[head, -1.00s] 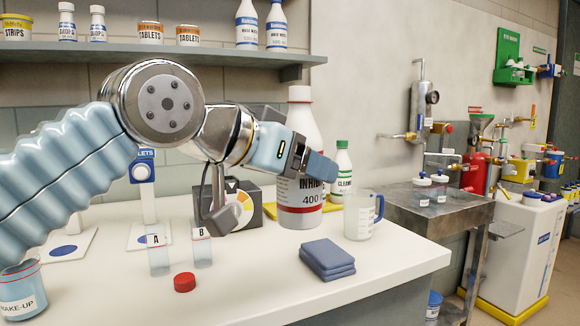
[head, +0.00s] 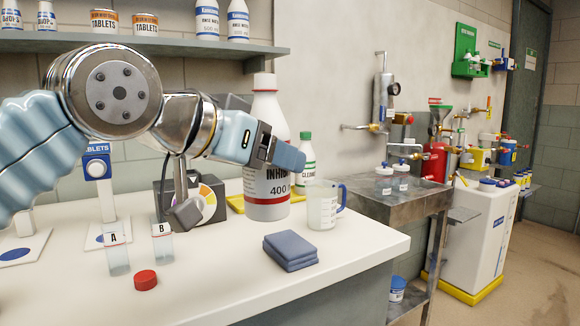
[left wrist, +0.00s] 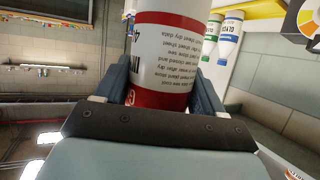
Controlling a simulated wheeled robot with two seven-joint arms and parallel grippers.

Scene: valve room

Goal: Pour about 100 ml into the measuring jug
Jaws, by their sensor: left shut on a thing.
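The measuring jug (head: 322,207) is clear with a blue handle and stands upright on the white counter, at the right. A white bottle with red bands (head: 266,187), labelled INHIB and 400, is beside and left of the jug. My left gripper (head: 287,157) is shut on the bottle, with a finger on each side of it in the left wrist view (left wrist: 163,85). The bottle looks upright in the head view, its red cap or neck band at the top. I cannot tell whether its base touches the counter. My right gripper is not in view.
Folded blue cloths (head: 291,251) lie in front of the jug. A green-capped cleaner bottle (head: 306,160) stands behind the jug. A metal side table (head: 400,204) is at the right.

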